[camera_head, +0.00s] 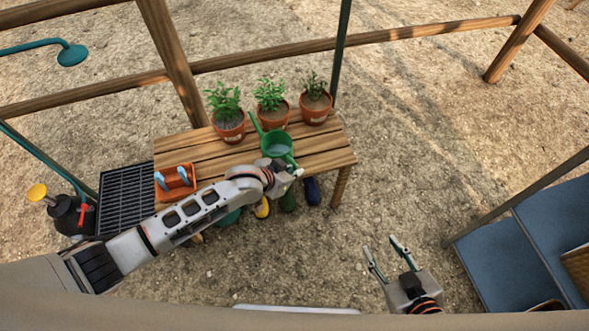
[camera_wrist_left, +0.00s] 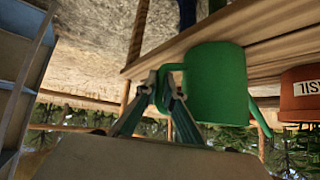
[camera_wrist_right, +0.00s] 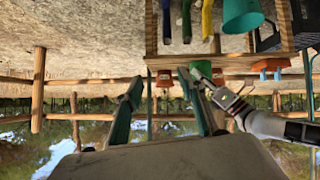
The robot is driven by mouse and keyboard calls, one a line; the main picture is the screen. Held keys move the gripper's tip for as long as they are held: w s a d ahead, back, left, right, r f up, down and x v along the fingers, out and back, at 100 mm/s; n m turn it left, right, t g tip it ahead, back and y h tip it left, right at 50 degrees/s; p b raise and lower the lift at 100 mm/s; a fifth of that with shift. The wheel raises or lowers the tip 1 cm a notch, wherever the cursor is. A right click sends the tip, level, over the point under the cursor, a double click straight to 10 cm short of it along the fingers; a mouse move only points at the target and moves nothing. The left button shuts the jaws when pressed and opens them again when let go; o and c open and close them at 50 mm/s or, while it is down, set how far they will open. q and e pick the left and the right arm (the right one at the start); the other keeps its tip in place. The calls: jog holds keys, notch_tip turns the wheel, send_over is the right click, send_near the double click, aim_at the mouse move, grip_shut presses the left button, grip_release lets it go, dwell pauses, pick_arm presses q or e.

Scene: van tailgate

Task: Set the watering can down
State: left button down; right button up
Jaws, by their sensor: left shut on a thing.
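The green watering can (camera_head: 276,143) is upright at the right part of the wooden bench (camera_head: 205,150), spout pointing to the back left. My left gripper (camera_head: 293,174) reaches it from the front. In the left wrist view, the gripper (camera_wrist_left: 160,88) is shut on the handle of the can (camera_wrist_left: 216,85). That view is upside down; the can's base is close to the bench planks, and I cannot tell whether it touches. My right gripper (camera_head: 384,245) is open and empty over the ground, right of the bench.
Three potted plants, left (camera_head: 228,120), middle (camera_head: 273,112) and right (camera_head: 316,104), line the bench's back edge. An orange tray (camera_head: 177,181) with blue-handled items sits at its left. Boots (camera_head: 312,190) stand below the front edge. A black crate (camera_head: 127,195) and blue-topped surfaces (camera_head: 500,262) flank the area.

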pick_arm(q)
jog(key=shift+w, duration=0.1)
jog(key=c, duration=2.2)
grip_release()
jog(key=shift+f, duration=0.1)
pick_arm(e)
jog(key=shift+d+f, duration=0.15)
jog(key=shift+d, duration=0.05)
pick_arm(q)
jog(key=shift+o, duration=0.2)
jog(key=p+v, duration=0.5)
jog(key=v, duration=0.7)
jog(key=s+n+t, duration=0.1)
jog(key=s+n, duration=0.1)
jog(key=s, duration=0.6)
jog(key=s+a+n+t+y, duration=0.1)
jog(key=s+a+t+y, duration=0.1)
jog(key=s+a, duration=0.9)
jog(key=a+y, duration=0.1)
jog(key=a, duration=0.2)
jog(key=shift+s, duration=0.4)
pick_arm(e)
jog(key=shift+s+d+r+h, duration=0.3)
jog(key=shift+s+d+r, duration=0.1)
jog(key=shift+s+d, duration=0.1)
pick_arm(q)
jog(key=shift+a, duration=0.1)
